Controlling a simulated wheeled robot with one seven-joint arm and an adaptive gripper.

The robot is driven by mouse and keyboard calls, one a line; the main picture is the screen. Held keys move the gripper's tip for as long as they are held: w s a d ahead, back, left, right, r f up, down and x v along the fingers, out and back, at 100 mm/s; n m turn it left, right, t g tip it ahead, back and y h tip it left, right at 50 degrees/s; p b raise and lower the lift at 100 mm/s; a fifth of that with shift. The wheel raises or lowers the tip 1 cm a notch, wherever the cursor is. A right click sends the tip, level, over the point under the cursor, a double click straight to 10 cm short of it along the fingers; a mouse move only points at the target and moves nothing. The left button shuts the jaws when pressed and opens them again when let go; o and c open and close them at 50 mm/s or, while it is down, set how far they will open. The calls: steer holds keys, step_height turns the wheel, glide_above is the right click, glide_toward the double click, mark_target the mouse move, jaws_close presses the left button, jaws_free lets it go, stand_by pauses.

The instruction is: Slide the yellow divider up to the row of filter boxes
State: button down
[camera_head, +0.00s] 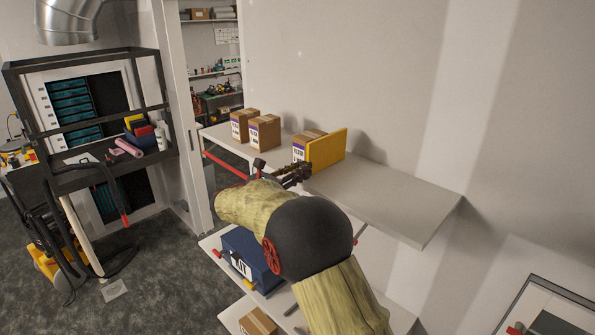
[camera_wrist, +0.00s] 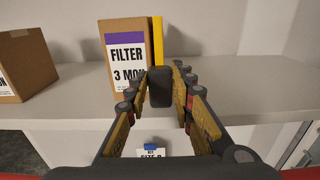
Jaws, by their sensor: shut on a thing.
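The yellow divider (camera_head: 327,149) stands upright on the grey shelf (camera_head: 385,195). It also shows as a thin yellow edge in the wrist view (camera_wrist: 158,42). A filter box (camera_head: 299,150) stands directly left of it, close against it or touching; it shows in the wrist view too (camera_wrist: 125,70). Two more filter boxes, one (camera_head: 240,125) and another (camera_head: 264,133), stand farther left, with a gap before the third. My gripper (camera_head: 303,170) is at the shelf's front edge. Its fingers (camera_wrist: 162,85) are closed around a dark block in line with the divider's front edge, apparently its handle.
The shelf is bare to the right of the divider, with a wall behind. A blue kit box (camera_head: 250,262) sits on a lower level below my arm. A black-framed rack (camera_head: 90,172) with loose items stands at the left.

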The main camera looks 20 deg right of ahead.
steer(key=shift+s+d, duration=0.2)
steer(key=shift+s, duration=0.25)
steer(key=c, duration=1.8)
jaws_free()
steer(key=shift+w+a, duration=0.1)
steer(key=shift+w, duration=0.05)
steer(key=shift+c, duration=0.2)
steer(key=o, duration=0.3)
steer(key=v, duration=1.2)
steer(key=shift+f, duration=0.1)
